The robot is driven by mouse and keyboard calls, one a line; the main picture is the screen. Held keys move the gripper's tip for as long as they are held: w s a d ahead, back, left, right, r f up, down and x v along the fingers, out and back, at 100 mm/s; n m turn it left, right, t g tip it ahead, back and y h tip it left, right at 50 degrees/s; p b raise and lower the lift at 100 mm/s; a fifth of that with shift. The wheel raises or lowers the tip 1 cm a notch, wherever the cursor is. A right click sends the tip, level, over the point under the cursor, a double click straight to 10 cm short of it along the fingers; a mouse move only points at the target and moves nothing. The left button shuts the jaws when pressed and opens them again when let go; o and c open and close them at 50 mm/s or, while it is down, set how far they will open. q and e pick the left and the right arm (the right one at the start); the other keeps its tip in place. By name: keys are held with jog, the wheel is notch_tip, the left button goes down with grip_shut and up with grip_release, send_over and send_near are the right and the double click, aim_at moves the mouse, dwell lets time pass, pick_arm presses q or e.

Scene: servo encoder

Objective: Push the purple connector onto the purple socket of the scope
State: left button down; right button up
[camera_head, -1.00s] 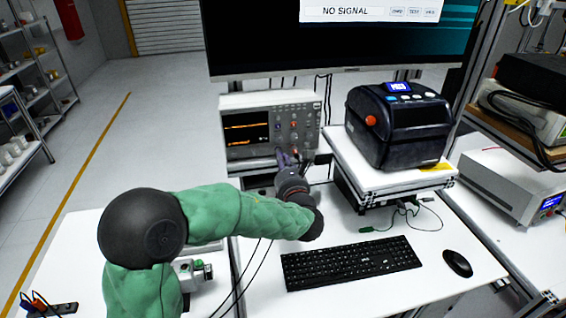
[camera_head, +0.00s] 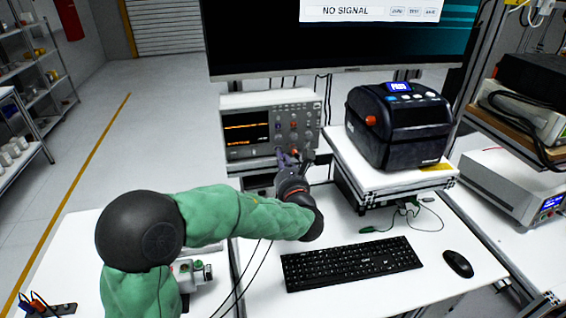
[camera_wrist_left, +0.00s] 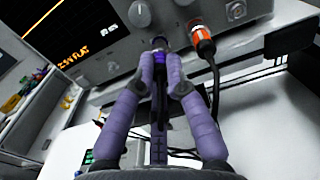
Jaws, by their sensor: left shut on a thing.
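My left gripper (camera_head: 286,157) is at the lower part of that panel. In the left wrist view my left gripper (camera_wrist_left: 160,82) is shut on the purple connector (camera_wrist_left: 159,58), with a dark cable trailing back between the fingers. The connector points at the panel and its tip is at or very near it. The purple socket is mostly hidden behind the connector, so I cannot tell how far the connector is seated. My right gripper is out of view.
An orange connector (camera_wrist_left: 203,44) with its cable sits on the panel just right of my fingers. Panel knobs (camera_wrist_left: 140,13) are close above. A label printer (camera_head: 398,125) stands right of the scope. A keyboard (camera_head: 350,263) and mouse (camera_head: 458,263) lie in front.

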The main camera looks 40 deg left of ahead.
pick_arm(q)
jog(key=shift+w+a, duration=0.3)
dwell(0.9)
jog(key=c, duration=1.2)
grip_release()
jog(key=v, duration=1.2)
